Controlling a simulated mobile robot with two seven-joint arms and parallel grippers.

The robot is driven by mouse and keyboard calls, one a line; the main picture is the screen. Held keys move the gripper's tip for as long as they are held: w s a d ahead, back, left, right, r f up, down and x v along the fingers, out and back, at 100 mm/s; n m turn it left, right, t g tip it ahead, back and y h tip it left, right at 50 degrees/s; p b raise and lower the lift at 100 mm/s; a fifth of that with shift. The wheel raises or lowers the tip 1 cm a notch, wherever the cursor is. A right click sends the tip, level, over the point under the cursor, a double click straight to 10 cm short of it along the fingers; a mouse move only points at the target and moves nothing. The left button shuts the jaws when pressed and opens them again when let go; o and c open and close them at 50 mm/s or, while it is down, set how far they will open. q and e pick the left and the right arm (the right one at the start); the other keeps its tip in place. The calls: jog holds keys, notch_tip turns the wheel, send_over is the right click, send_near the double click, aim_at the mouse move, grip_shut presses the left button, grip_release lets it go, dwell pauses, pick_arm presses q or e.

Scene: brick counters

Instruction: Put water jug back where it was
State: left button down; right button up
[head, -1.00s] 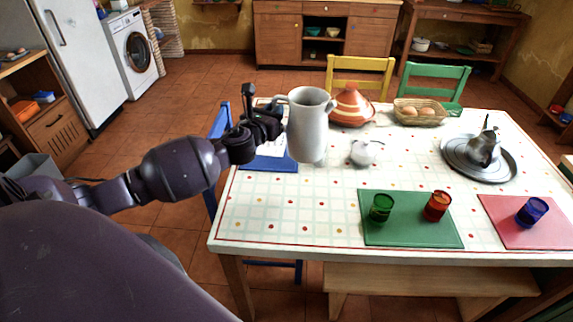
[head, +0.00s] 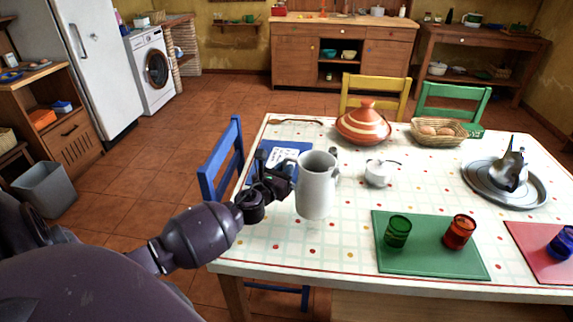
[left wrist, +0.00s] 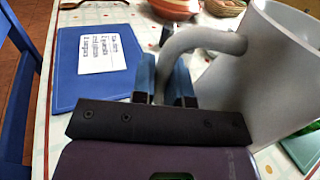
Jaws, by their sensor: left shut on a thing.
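The water jug (head: 317,190) is a pale grey-white pitcher, upright over the left part of the dining table (head: 330,245). My left gripper (head: 280,178) is at the jug's left side. In the left wrist view, my left gripper (left wrist: 168,85) is shut on the curved handle of the jug (left wrist: 270,75). The jug's base is out of the left wrist view, and I cannot tell whether it touches the tabletop. My right gripper is not in view.
A blue mat (head: 283,151) with a card lies behind the gripper. A white sugar pot (head: 379,174) stands right of the jug, with a striped tagine (head: 363,125) behind. A green mat (head: 430,258) holds two glasses. A blue chair (head: 222,165) stands at the left edge.

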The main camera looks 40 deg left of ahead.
pick_arm(q)
notch_tip(320, 180, down, 3)
jog(key=shift+f+b, duration=0.15)
jog(key=shift+b, duration=0.75)
jog(key=shift+f, duration=0.4)
jog(key=shift+b, duration=0.3)
jog(key=c, duration=1.5)
grip_release()
jog(key=shift+f, duration=0.2)
jog(key=o, duration=0.4)
